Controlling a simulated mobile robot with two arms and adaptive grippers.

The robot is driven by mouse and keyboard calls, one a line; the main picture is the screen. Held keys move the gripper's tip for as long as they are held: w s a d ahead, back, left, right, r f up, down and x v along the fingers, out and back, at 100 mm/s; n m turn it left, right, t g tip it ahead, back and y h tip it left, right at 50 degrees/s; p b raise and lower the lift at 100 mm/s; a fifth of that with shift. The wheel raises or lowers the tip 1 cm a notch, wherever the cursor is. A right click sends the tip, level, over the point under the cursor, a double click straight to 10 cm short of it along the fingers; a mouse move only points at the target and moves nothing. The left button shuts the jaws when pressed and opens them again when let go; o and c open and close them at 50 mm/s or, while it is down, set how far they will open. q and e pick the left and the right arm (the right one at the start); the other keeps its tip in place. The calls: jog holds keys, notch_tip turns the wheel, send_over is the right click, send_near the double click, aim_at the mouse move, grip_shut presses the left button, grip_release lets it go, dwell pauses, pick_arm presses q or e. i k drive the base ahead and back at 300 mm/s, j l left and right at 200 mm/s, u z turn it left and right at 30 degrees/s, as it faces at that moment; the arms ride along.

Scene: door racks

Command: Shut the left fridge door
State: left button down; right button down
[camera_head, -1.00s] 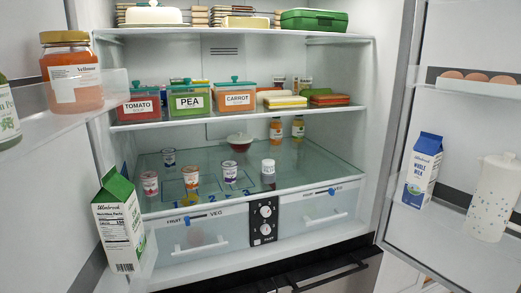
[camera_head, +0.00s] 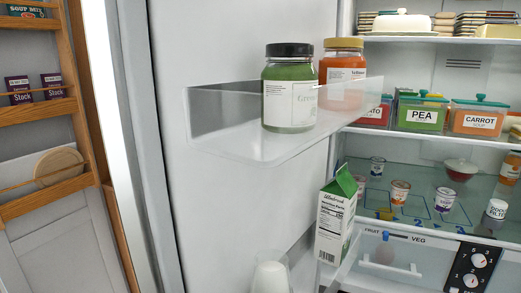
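The left fridge door (camera_head: 205,210) stands wide open in the head view, its inner side facing me. Its clear shelf (camera_head: 230,130) holds a green jar with a black lid (camera_head: 290,90) and an orange jar with a gold lid (camera_head: 342,64). A green-topped carton (camera_head: 335,215) and a white cup-like container (camera_head: 271,275) sit lower on the door. The door's outer edge (camera_head: 138,140) is at the left. Neither of my grippers shows.
The open fridge interior is at the right, with labelled tubs such as the pea one (camera_head: 421,114) and small cups on a glass shelf (camera_head: 410,195). At the left, a wooden door rack (camera_head: 88,120) with boxes and a round board (camera_head: 58,166) stands close to the fridge door's edge.

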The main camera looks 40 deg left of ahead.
aim_at(201, 188)
jog(key=k+j, duration=0.1)
jog(key=j, duration=0.35)
jog(key=k+j+z, duration=0.15)
jog(key=j, duration=0.8)
jog(key=i+j+z, duration=0.1)
jog(key=j, duration=0.25)
jog(key=i+j, duration=0.1)
jog(key=j, duration=0.3)
jog(key=i+z, duration=0.05)
